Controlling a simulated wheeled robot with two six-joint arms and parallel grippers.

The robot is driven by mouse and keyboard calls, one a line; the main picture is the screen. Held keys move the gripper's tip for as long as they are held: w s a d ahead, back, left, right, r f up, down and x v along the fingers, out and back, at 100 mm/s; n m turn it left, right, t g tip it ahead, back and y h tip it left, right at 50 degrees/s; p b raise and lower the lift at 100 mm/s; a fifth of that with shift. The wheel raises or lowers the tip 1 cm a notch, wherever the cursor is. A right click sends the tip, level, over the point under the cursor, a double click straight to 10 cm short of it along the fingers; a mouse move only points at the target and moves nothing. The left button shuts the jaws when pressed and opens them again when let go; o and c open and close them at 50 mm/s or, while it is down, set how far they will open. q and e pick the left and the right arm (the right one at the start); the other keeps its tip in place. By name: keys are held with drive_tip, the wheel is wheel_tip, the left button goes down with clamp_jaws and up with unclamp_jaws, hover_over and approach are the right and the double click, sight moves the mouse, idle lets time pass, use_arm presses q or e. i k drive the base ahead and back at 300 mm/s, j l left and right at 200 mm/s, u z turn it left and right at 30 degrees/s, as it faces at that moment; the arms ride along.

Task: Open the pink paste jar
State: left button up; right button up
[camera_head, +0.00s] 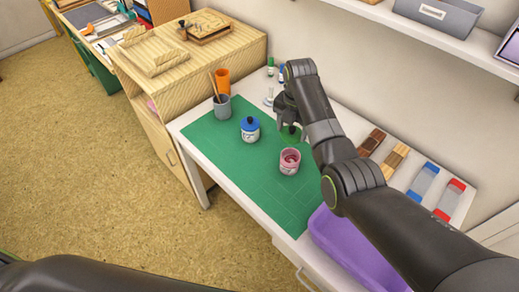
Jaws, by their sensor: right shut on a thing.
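The pink paste jar (289,163) stands upright on the green cutting mat (225,145). Its top looks open, with darker pink paste showing inside. My right gripper (290,129) is just behind the jar and above the mat, apart from the jar. It is shut on a small green, lid-like thing (291,135), which is partly hidden by the fingers and hard to make out. My left arm shows only as a dark link along the bottom edge, and its gripper is out of view.
A blue-lidded jar (250,130) stands left of the pink jar. A grey cup with brushes (222,108) and an orange cup (222,80) are behind it. A purple bin (345,245) is at the front. The mat's front is clear.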

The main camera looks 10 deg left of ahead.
sight(290, 157)
drive_tip(key=i+j, duration=0.55)
drive_tip(key=j, duration=0.2)
drive_tip(key=i+j, duration=0.3)
drive_tip(key=j+z, duration=0.05)
